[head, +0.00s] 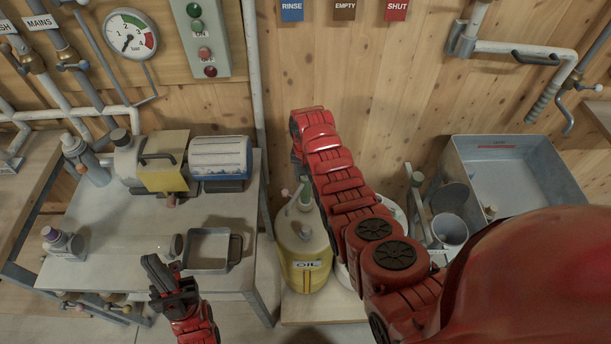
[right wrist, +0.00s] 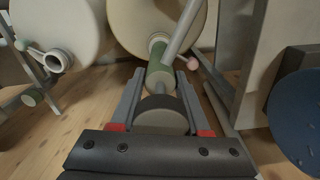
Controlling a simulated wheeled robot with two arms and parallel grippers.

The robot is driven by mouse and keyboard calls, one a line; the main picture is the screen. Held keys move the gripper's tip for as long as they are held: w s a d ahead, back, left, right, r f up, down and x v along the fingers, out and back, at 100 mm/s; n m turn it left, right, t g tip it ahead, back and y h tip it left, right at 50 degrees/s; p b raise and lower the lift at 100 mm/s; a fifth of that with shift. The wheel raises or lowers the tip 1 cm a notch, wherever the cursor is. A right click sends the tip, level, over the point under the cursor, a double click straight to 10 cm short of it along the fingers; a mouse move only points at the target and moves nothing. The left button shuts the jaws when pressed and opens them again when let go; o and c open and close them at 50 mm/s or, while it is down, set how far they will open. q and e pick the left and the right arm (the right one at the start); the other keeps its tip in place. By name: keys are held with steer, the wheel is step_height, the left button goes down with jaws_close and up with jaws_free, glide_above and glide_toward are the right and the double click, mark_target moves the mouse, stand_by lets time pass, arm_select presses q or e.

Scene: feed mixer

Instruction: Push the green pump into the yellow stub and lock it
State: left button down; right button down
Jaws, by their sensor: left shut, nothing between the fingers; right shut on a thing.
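The green pump (right wrist: 160,76) lies between the two grey fingers of my right gripper (right wrist: 159,84) in the right wrist view, which is shut on it. Its pale grey end with a dark band faces the camera. Beyond its far end is a pale yellowish stub (right wrist: 157,39) with a pink lever knob (right wrist: 193,63) beside it; whether they are joined or locked I cannot tell. In the head view, green (head: 307,194) shows at the yellow oil can (head: 303,244), partly behind my right arm, which hides the right gripper. My left gripper (head: 162,273) is shut and empty near the table's front edge.
A second pale drum with a whitish stub (right wrist: 55,62) is at the left in the wrist view. A table (head: 110,230) holds a motor (head: 220,157) and an open tray (head: 208,268). A grey basin (head: 520,180) is at the right.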

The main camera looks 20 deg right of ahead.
steer(key=shift+f, duration=0.15)
steer(key=shift+c, duration=1.5)
jaws_free()
steer(key=shift+w+r, duration=0.1)
steer(key=shift+r, duration=0.55)
step_height(320, 180, up, 7)
steer(key=shift+f+b, duration=0.15)
steer(key=shift+b, duration=0.8)
step_height(320, 180, up, 9)
steer(key=p, duration=0.7)
steer(key=shift+f, duration=0.15)
steer(key=shift+r+p, duration=0.35)
